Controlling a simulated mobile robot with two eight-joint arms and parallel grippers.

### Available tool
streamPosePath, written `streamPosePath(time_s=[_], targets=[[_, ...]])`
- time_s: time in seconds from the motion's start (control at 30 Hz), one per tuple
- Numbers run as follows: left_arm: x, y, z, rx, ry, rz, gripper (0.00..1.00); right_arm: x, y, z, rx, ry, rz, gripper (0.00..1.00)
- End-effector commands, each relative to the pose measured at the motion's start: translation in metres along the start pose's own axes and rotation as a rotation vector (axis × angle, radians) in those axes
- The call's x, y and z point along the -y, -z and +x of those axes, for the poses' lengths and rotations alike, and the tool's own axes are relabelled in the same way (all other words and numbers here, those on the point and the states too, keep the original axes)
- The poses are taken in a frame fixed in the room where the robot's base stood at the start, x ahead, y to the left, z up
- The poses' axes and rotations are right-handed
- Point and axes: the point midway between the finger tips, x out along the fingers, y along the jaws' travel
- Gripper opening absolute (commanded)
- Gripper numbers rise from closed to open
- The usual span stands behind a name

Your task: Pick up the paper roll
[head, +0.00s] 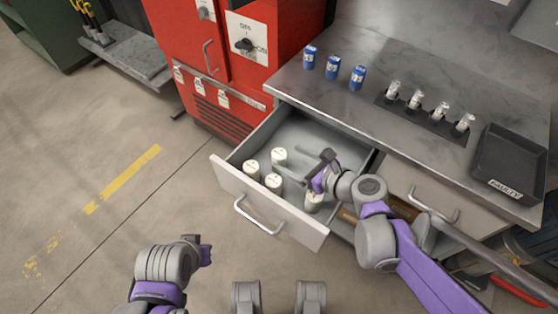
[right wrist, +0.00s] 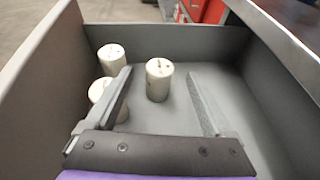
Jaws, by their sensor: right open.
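Several white cylinders that look like paper rolls stand upright in the open drawer (head: 232,172). Three form a group: a back one (head: 279,156), a left one (head: 251,169) and a front one (head: 273,182). Another roll (head: 314,203) stands to the right, under my right gripper (head: 322,171) and partly hidden by it. In the right wrist view my right gripper (right wrist: 160,76) is open and empty. One roll (right wrist: 158,84) shows in the gap between its fingers, apparently beyond them. Two more rolls show at left, one partly behind a finger. My left arm is at the bottom; its jaws are unclear.
The workbench (head: 410,75) above the drawer holds three blue cans (head: 333,67), several small clear jars (head: 416,99) and a black tray (head: 511,165). A red cabinet (head: 235,60) stands at the left. The drawer walls enclose my right gripper. The floor at left is clear.

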Motion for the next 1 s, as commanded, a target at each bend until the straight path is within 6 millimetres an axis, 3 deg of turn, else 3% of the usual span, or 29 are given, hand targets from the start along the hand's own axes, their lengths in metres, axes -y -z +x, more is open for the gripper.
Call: streamPosePath(time_s=[0.2, 0.47, 0.9, 0.97, 1.0], targets=[[0.000, -0.004, 0.016, 0.004, 0.000, 0.000, 0.00, 0.000, 0.007, 0.035, 0.001, -0.003, 0.000, 0.87], [0.000, -0.004, 0.016, 0.004, 0.000, 0.000, 0.00, 0.000, 0.005, 0.039, 0.000, 0.000, 0.000, 0.87], [0.000, -0.004, 0.016, 0.004, 0.000, 0.000, 0.00, 0.000, 0.005, 0.039, 0.000, -0.001, 0.001, 0.09], [0.000, -0.004, 0.016, 0.004, 0.000, 0.000, 0.00, 0.000, 0.005, 0.039, 0.000, -0.001, 0.001, 0.00], [0.000, -0.004, 0.016, 0.004, 0.000, 0.000, 0.00, 0.000, 0.005, 0.039, 0.000, -0.001, 0.001, 0.00]])
